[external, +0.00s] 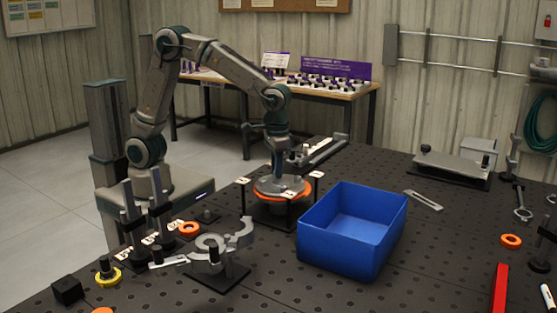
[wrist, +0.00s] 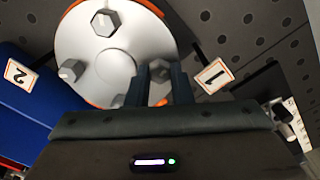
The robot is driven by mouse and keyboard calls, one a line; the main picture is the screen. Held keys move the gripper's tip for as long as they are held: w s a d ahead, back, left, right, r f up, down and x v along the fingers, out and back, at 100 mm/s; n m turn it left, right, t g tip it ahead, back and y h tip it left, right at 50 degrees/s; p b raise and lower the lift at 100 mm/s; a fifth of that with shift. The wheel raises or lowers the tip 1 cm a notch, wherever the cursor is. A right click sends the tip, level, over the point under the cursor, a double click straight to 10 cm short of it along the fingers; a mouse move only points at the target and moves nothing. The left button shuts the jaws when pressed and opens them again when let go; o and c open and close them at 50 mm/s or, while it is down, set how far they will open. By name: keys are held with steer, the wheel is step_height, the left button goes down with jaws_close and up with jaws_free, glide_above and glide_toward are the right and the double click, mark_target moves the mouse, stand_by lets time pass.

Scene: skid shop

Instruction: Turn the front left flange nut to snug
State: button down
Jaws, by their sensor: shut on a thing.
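The round silver flange (external: 281,186) sits on an orange ring on a black stand on the bench. In the wrist view the flange (wrist: 140,40) fills the upper middle, with hex nuts showing at its top (wrist: 105,22), left (wrist: 72,70) and lower edge (wrist: 118,100). My gripper (external: 277,174) points down at the flange from above. In the wrist view my gripper's fingers (wrist: 160,70) straddle a flange nut at the flange's edge, beside the plate marked 1 (wrist: 214,76). The fingers mostly hide this nut. Its seating and contact with the flange are hidden.
A blue bin (external: 352,230) stands close to the right of the flange stand. Posts with label plates surround the flange, one marked 2 (wrist: 17,73). A grey clamp (external: 222,243) stands in front left. A steel bar fixture (external: 325,151) lies behind.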

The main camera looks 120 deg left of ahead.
steer(key=m, duration=0.4)
steer(key=shift+r+m, duration=0.1)
steer(key=shift+m, duration=0.2)
steer(key=shift+w+r+m, duration=0.1)
steer(key=shift+m, duration=1.9)
steer(key=c, duration=1.4)
jaws_free()
steer(key=shift+o, duration=0.6)
step_height(320, 180, up, 14)
steer(key=shift+b, duration=0.3)
steer(key=shift+f, duration=0.2)
